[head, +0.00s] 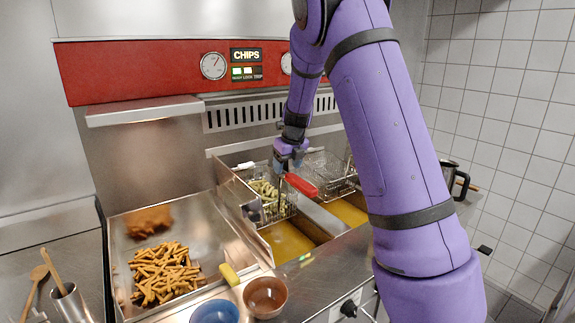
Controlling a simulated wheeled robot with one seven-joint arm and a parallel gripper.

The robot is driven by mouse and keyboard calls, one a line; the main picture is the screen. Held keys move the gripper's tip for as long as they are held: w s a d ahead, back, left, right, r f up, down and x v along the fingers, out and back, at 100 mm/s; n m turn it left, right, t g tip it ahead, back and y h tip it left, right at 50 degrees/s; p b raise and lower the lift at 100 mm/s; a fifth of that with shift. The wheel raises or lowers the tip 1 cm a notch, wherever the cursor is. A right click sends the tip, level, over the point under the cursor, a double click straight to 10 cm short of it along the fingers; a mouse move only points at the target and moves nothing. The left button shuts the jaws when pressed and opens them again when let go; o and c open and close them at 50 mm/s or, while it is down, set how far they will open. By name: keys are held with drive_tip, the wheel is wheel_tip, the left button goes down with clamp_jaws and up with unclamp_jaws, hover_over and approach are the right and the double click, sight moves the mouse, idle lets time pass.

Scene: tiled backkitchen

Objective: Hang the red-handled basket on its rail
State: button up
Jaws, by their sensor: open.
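A red handle (301,185) slants over the fryer between two wire baskets; which one it joins is hard to tell. The left basket (285,205) holds pale green-yellow pieces. The right basket (326,171) stands behind and right of the handle, partly hidden by my arm. Both appear above the oil wells. My gripper (288,165) is open, pointing down, with its fingertips close to the upper left end of the red handle. Contact cannot be made out. A pale horizontal rail (232,147) runs along the steel back wall, behind the baskets; my arm crosses it.
Yellow oil (287,242) shows in the left well. A steel tray (205,268) with fries (163,273) lies left. A blue bowl (215,312), a copper bowl (265,296) and a yellow sponge (229,274) sit in front. A dark-handled pot (452,178) stands right.

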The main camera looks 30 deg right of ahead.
drive_tip(key=v, duration=1.1)
drive_tip(key=s+a+r+n+y, duration=0.1)
drive_tip(key=s+a+r+n, duration=0.4)
drive_tip(key=s+n, duration=0.4)
drive_tip(key=s+a+n+t, duration=0.1)
drive_tip(key=s+a+n, duration=0.4)
drive_tip(key=s+n, duration=0.8)
drive_tip(key=s+a+n+t+h, duration=0.1)
drive_tip(key=s+a+n, duration=0.4)
drive_tip(key=s+n, duration=0.8)
drive_tip(key=shift+s+n, duration=0.3)
drive_tip(key=shift+s, duration=0.4)
drive_tip(key=shift+o, duration=0.2)
drive_tip(key=shift+a+f, duration=0.15)
